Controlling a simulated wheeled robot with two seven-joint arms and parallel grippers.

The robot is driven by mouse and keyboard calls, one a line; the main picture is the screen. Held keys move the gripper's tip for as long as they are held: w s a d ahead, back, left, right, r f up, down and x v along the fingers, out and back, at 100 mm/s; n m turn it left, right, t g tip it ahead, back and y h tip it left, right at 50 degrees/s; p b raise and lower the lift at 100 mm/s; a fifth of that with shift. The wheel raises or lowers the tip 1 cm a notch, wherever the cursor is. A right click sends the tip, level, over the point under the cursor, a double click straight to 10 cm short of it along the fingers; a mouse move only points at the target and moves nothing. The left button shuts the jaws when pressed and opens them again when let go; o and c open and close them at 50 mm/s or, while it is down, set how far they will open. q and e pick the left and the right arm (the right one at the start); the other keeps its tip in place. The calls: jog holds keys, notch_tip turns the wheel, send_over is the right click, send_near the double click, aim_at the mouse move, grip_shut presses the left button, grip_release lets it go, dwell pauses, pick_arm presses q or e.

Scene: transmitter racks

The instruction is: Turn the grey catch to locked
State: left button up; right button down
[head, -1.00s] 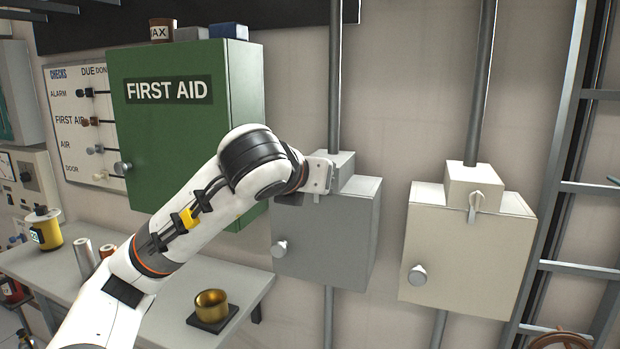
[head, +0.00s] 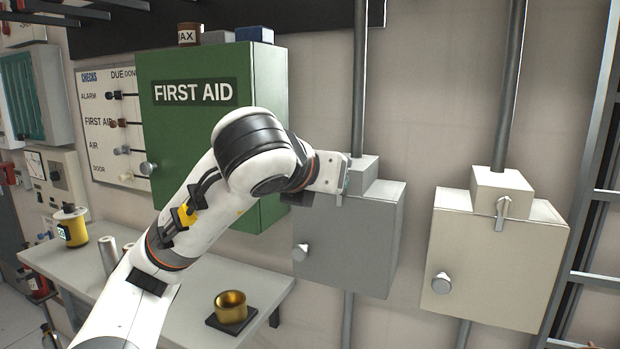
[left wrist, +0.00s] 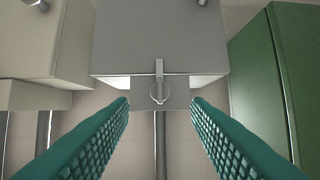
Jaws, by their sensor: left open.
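The grey box (head: 345,240) hangs on the wall right of the green cabinet. Its grey catch (left wrist: 159,80) shows in the left wrist view as a lever on a round pivot, its arm pointing up the picture across the box's edge. My left gripper (head: 330,173) is at the top of the grey box in the head view and hides the catch there. In the left wrist view the gripper's two green fingers (left wrist: 160,103) are apart, one on each side of the catch, with a gap to it on both sides. My right gripper is not in view.
A cream box (head: 490,265) with its own catch (head: 503,210) hangs to the right. The green first aid cabinet (head: 210,170) stands close left, behind my arm. A bench (head: 265,283) below holds a brass cup (head: 231,308). A ladder-like frame stands far right.

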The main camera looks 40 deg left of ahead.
pick_arm(q)
jog(key=p+v, duration=0.1)
jog(key=v, duration=0.5)
jog(key=shift+s, duration=0.35)
jog(key=shift+d, duration=0.1)
